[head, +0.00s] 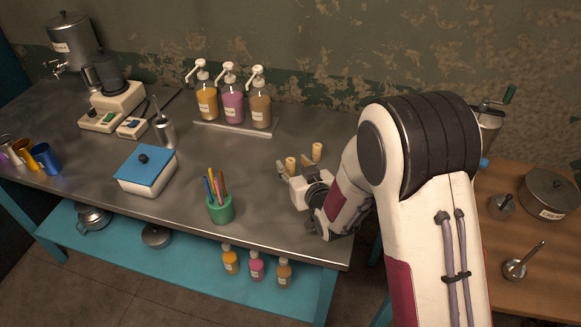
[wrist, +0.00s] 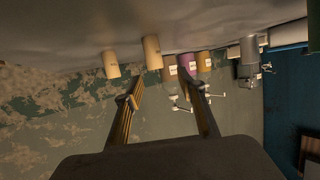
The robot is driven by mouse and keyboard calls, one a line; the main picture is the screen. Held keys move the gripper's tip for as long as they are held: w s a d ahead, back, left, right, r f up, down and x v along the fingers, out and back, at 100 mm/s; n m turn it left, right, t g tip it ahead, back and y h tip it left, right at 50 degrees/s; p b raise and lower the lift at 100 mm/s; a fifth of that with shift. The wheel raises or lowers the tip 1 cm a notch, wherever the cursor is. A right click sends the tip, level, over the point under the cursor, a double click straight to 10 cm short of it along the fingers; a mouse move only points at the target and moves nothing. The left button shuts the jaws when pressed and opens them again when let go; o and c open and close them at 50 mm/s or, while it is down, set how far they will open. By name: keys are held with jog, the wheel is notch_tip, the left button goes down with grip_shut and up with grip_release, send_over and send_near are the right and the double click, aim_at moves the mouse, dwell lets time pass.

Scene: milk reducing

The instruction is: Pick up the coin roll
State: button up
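Two tan upright cylinders, which look like coin rolls, stand on the metal table just beyond my gripper. In the head view one roll (head: 290,165) is at the left and the other roll (head: 317,152) is a little farther back at the right. In the inverted wrist view, one roll (wrist: 152,52) shows in the gap between the fingers, beyond the tips, and the other roll (wrist: 111,63) shows outside that gap to the left. My gripper (wrist: 163,86) is open, with nothing held between its fingers.
A green cup of pencils (head: 220,207) stands left of my gripper. A blue-lidded white box (head: 147,171) is farther left. Several pump bottles (head: 231,94) stand on a tray at the back. A wooden side table (head: 535,285) is at the right. The metal surface around the rolls is mostly clear.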

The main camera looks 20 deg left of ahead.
aim_at(291, 162)
jog(key=shift+f, duration=0.1)
dwell(0.3)
jog(key=shift+w+a+f, duration=0.25)
jog(key=shift+w+f, duration=0.15)
jog(key=shift+w, duration=0.15)
jog(key=shift+w+a+f, duration=0.2)
jog(key=shift+w+f, duration=0.2)
jog(key=shift+w, duration=0.1)
jog(key=shift+x, duration=1.25)
grip_shut()
